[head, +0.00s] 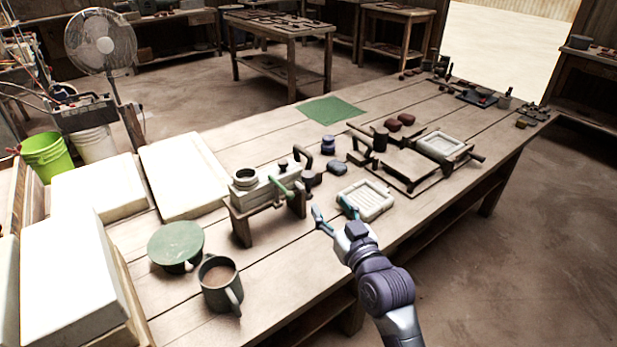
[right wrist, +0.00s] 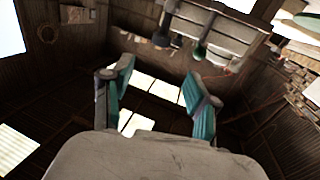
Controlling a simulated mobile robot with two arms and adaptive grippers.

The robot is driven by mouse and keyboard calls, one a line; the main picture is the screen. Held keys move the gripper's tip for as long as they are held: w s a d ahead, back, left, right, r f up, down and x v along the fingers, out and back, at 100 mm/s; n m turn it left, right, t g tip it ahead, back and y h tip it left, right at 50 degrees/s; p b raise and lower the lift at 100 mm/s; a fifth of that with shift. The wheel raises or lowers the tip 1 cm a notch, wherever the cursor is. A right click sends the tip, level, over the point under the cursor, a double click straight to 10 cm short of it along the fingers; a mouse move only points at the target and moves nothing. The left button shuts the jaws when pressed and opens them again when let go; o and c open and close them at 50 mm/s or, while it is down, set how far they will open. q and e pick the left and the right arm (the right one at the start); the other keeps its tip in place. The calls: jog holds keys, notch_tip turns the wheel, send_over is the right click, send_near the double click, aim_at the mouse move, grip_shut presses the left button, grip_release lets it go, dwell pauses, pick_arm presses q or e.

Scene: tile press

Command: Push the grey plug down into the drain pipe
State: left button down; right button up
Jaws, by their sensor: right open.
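A pale box (head: 268,190) sits on a dark wooden stand near the middle of the table. A short round grey pipe-like collar (head: 245,179) rises from its left end. A small dark knob (head: 283,164) stands on its right end. I cannot tell for sure which of these is the plug and which the drain pipe. My right gripper (head: 333,210) is open and empty, to the right of the stand, beside a white ribbed tray (head: 379,205). Its two spread fingers (right wrist: 155,88) also show in the right wrist view, with nothing between them. My left gripper is out of view.
A green handle (head: 281,191) juts from the box's front. A wooden frame (head: 394,184) and a green mat (head: 333,110) lie further back. White slabs (head: 180,172) fill the left side.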

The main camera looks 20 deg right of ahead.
aim_at(311, 178)
jog(key=w, duration=0.9)
jog(key=w+a, duration=0.1)
jog(key=w, duration=0.3)
jog(key=shift+w+a, duration=0.1)
jog(key=shift+w, duration=0.1)
grip_shut()
